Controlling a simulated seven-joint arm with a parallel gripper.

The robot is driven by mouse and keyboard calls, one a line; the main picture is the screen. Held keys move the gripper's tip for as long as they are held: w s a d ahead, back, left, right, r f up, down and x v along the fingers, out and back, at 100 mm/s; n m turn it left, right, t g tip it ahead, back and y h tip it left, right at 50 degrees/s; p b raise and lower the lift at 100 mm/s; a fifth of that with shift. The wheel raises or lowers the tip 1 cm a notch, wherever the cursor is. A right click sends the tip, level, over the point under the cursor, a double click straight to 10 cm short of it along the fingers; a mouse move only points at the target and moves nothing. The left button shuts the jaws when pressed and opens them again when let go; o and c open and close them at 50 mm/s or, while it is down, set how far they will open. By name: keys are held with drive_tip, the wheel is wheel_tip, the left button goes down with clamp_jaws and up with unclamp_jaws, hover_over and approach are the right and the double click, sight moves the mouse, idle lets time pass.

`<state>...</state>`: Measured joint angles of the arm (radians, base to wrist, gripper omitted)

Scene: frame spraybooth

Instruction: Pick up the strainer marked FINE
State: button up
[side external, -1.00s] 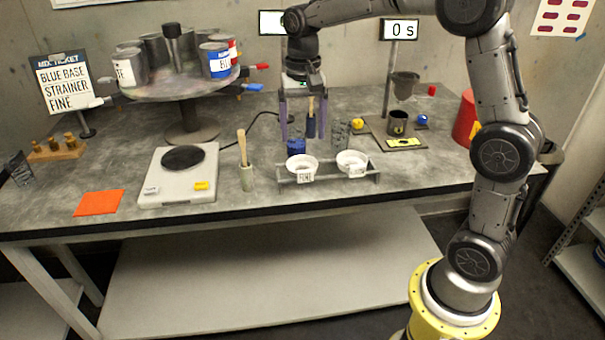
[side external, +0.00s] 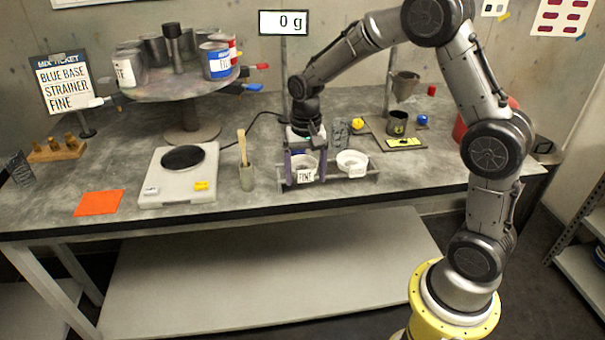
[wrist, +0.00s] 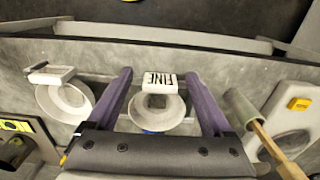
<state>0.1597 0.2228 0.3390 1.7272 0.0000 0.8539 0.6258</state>
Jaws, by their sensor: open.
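The strainer marked FINE (side external: 304,163) is a white cone strainer with a white tag, sitting in the left place of a grey rack (side external: 333,182). In the wrist view the FINE strainer (wrist: 157,113) is between my purple fingers, its tag lettering upside down. My gripper (side external: 305,180) is open and lowered over it, one finger on each side. My gripper's fingers (wrist: 158,75) look apart from the strainer, though exact contact cannot be told. A second white strainer (side external: 352,162) sits in the right place of the rack; its tag is unreadable.
A cup with a wooden-handled brush (side external: 246,172) stands close left of the rack. A scale (side external: 180,178) is farther left. A pad with a dark cup (side external: 397,124) and a funnel on a stand (side external: 404,86) are behind right. The table's front edge (side external: 240,219) is close.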

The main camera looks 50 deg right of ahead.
clamp_jaws()
idle(0.4)
